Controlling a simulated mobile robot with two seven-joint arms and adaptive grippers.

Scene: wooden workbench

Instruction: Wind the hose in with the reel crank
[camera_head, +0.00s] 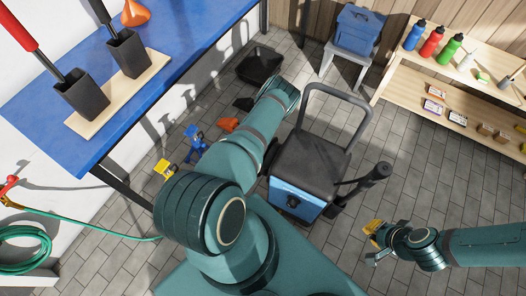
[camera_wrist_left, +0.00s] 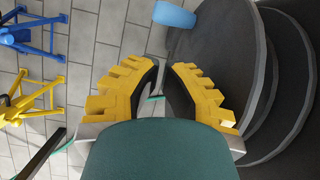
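A thin green strand (camera_wrist_left: 152,98) shows behind the left fingers in the wrist view. I cannot make out the reel or its crank for certain. My left gripper (camera_wrist_left: 165,68) is partly open, with a narrow gap between its yellow fingers and nothing seen held; the head view hides it. My right gripper (camera_head: 371,243) is open and empty above the floor at the lower right.
A black cart (camera_head: 310,165) with a blue front stands at the centre. The blue workbench (camera_head: 205,35) is at upper left, a wooden shelf (camera_head: 395,70) with bottles at upper right. Blue (camera_head: 193,142) and yellow (camera_head: 165,169) stands are on the floor. Dark round discs (camera_wrist_left: 225,65) are close to the left gripper.

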